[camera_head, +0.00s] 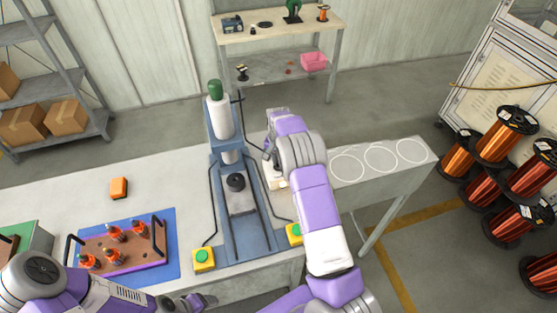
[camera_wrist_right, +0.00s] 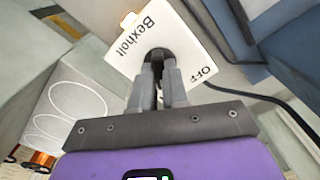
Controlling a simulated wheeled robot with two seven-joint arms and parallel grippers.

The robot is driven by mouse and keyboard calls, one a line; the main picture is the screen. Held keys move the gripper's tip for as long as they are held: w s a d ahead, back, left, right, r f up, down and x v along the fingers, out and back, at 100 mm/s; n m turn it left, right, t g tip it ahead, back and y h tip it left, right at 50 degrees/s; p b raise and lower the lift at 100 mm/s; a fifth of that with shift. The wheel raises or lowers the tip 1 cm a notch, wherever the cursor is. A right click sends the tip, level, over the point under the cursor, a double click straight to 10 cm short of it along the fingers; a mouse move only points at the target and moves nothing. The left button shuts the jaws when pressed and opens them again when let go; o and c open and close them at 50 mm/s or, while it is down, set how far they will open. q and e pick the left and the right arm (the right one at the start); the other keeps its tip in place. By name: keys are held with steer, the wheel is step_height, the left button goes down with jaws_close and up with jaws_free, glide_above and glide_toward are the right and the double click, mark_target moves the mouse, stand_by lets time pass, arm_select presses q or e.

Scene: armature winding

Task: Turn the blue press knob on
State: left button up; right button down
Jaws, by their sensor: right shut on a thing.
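The blue press (camera_head: 225,130) stands on the workbench, with a white cylinder and green cap on top. A white control box (camera_head: 277,183) is beside its right side, partly hidden by my right arm. In the right wrist view the box's white panel (camera_wrist_right: 133,36) reads "Bexholt" and "OFF" and carries a dark round knob (camera_wrist_right: 158,56). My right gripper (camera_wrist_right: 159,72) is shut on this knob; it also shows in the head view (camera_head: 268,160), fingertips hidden. My left gripper (camera_head: 195,302) is low at the bottom edge, away from the press; its finger opening is unclear.
Two yellow boxes with green buttons (camera_head: 204,259) sit at the press's front. A tray with copper-wound parts (camera_head: 120,251) lies on a blue mat at the left. A side table (camera_head: 420,150) has white circles. Copper spools (camera_head: 497,140) stand right.

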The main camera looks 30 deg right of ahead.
steer(key=shift+m, duration=0.4)
steer(key=c, duration=1.1)
jaws_free()
steer(key=shift+c, duration=0.2)
step_height(320, 180, up, 8)
steer(key=shift+f, duration=0.15)
